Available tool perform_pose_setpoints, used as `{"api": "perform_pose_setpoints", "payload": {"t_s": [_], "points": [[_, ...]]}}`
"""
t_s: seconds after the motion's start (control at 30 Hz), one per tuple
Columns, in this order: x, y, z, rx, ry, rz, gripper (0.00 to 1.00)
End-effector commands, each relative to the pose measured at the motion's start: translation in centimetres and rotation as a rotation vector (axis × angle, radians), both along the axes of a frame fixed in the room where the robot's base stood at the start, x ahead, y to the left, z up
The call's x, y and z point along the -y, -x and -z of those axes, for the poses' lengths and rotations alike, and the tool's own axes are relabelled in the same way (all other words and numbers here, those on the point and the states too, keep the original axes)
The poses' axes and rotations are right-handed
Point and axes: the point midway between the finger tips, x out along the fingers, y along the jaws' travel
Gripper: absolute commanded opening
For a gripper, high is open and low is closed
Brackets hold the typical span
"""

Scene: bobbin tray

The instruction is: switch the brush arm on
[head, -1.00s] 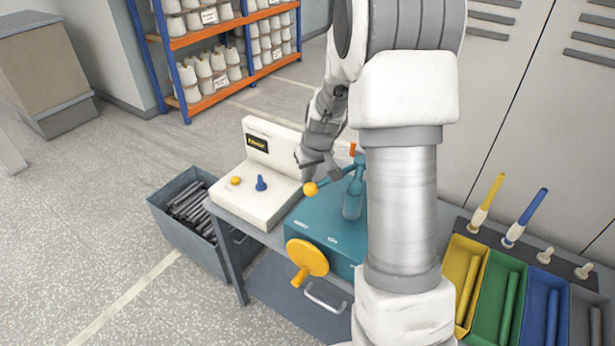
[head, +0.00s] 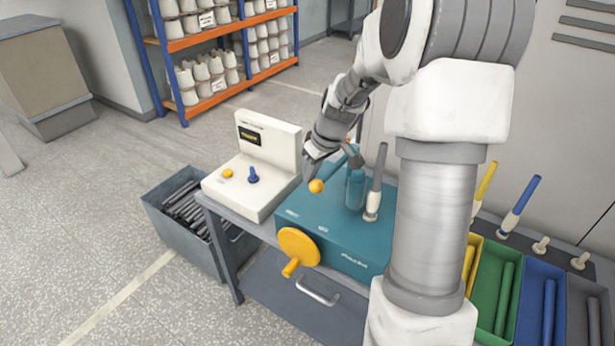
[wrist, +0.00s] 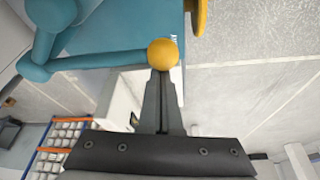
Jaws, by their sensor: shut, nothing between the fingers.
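The teal machine (head: 335,232) stands on a grey bench. A teal arm (head: 333,170) on its top ends in a yellow ball knob (head: 316,186). The knob also shows in the wrist view (wrist: 163,53), just beyond the fingertips. My gripper (wrist: 162,76) is shut with nothing between its fingers. Its tips are at or very near the knob; I cannot tell whether they touch. In the head view my wrist partly covers the teal arm. A white control box (head: 250,198) on the left carries a yellow button (head: 227,173) and a blue switch (head: 253,175).
A yellow crank wheel (head: 298,247) is on the machine's front. A grey bin of rods (head: 165,235) is at left. Coloured trays (head: 497,290) are at right. A bobbin shelf (head: 205,95) is behind.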

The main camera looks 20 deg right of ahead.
Motion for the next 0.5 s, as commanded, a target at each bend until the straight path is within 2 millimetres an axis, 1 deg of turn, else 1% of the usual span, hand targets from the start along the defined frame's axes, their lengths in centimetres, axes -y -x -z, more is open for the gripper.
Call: {"api": "perform_pose_setpoints", "payload": {"t_s": [0.07,0.3,0.5], "points": [[0.5,0.7,0.4,0.000,0.000,-0.040,0.00],[1.7,2.8,0.3,-0.001,0.001,-0.036,0.00],[2.4,3.7,0.1,0.000,0.000,-0.036,0.00]]}}
